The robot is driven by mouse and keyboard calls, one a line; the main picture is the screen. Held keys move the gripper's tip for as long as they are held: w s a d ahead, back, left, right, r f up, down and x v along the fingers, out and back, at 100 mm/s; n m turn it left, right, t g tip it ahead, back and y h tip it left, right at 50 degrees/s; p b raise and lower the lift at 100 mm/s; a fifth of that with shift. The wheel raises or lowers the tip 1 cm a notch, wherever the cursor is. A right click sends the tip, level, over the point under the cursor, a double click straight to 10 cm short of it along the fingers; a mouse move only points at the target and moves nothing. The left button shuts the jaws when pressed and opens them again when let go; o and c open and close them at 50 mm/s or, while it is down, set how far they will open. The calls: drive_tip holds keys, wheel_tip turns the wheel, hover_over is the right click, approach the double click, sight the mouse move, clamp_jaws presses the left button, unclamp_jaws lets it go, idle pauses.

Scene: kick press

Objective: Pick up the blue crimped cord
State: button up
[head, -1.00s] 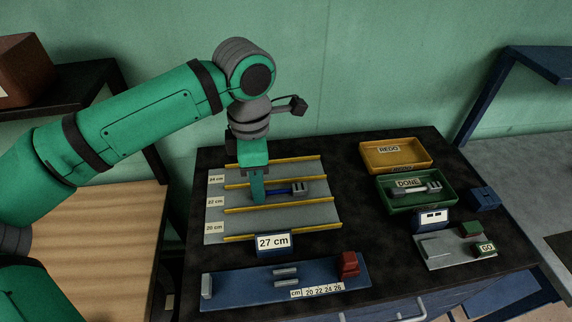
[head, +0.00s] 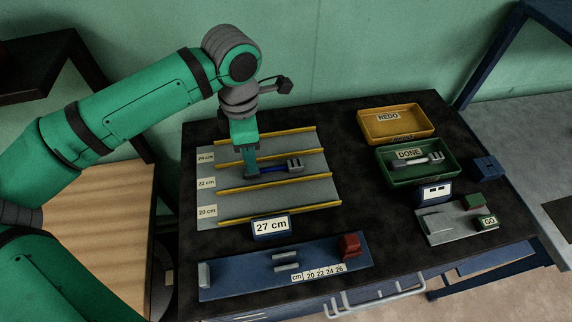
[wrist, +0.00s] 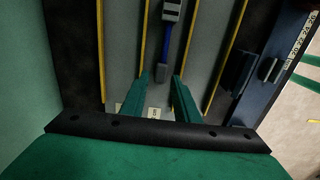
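The blue crimped cord (head: 270,169) lies in the 22 cm lane of the grey rack (head: 312,190). It has a grey block-like end at the right; the blue cord (wrist: 164,45) and grey end also show in the wrist view. My gripper (head: 251,174) points down over the cord's left end and hides part of it. In the wrist view, my gripper's two green fingers (wrist: 161,78) stand apart, with the cord's near end between or just beyond the fingertips. I see no finger contact. The exact height above the rack is hard to tell.
Yellow rails (head: 275,183) border the lane. A 27 cm display (head: 270,227) and a blue measuring board (head: 240,270) with a red block (head: 349,246) lie in front. Right are the yellow REDO tray (head: 366,124), the green DONE tray (head: 385,172) holding a cord, and a grey press (head: 440,230).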

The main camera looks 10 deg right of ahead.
sight(274, 169)
drive_tip(key=shift+s+f, duration=0.1)
drive_tip(key=shift+f, duration=2.1)
clamp_jaws()
drive_tip(key=shift+d+r, duration=0.1)
